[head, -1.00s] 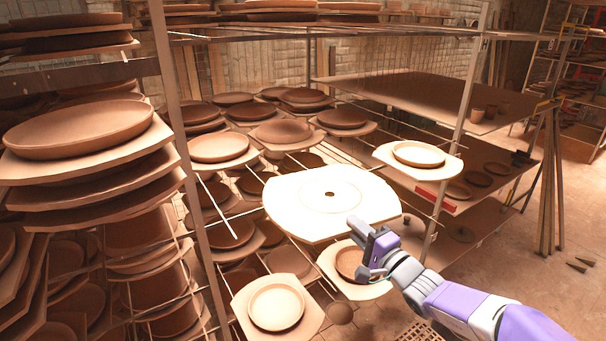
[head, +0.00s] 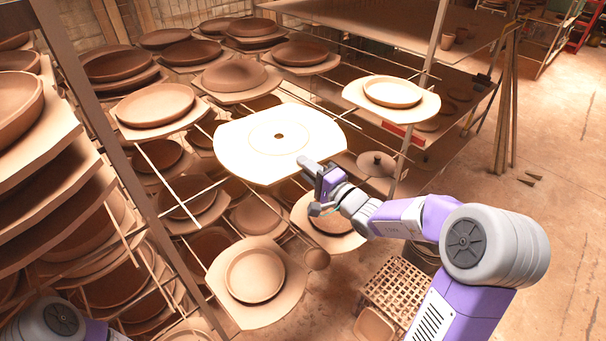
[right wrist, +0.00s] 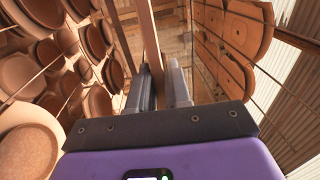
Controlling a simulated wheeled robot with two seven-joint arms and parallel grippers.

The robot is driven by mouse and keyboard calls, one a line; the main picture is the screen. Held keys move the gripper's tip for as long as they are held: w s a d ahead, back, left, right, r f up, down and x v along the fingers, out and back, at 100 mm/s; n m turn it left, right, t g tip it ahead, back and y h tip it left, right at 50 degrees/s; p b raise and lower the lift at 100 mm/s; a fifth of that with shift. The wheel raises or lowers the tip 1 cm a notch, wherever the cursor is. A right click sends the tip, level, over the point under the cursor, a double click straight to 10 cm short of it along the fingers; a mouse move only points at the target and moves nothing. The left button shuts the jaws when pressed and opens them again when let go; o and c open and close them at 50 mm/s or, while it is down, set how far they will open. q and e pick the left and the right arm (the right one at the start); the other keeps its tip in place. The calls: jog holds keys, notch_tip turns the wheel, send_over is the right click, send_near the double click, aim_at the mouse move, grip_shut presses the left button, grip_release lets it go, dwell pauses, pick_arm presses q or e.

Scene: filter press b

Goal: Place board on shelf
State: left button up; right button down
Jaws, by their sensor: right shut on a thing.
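A pale, brightly lit board (head: 240,160) with a small dark central hole and a faint circle lies about level at the front of the rack. My right gripper (head: 311,172) is shut on its near right edge. In the right wrist view the two fingers (right wrist: 163,88) stand close together, with a thin brown strip between them that may be the board edge-on. The rack shelf has thin metal rods (head: 143,238) and upright posts (head: 88,110). The board overlaps the rods in the picture; I cannot tell whether it touches them. My left gripper is out of view.
Boards with clay dishes sit around the held board: a left one (head: 155,105), a right one (head: 392,92), and lower ones (head: 254,275) close beneath. A post (head: 432,50) stands at right. A perforated crate (head: 400,287) is on the floor. Floor at right is mostly clear.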

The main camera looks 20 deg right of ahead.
jog(key=shift+w+f, duration=0.1)
jog(key=shift+f, duration=1.75)
jog(key=shift+a, duration=0.1)
jog(key=shift+f, duration=0.1)
jog(key=c, duration=1.5)
grip_release()
jog(key=shift+f, duration=0.2)
jog(key=o, duration=0.4)
jog(key=shift+r, duration=0.1)
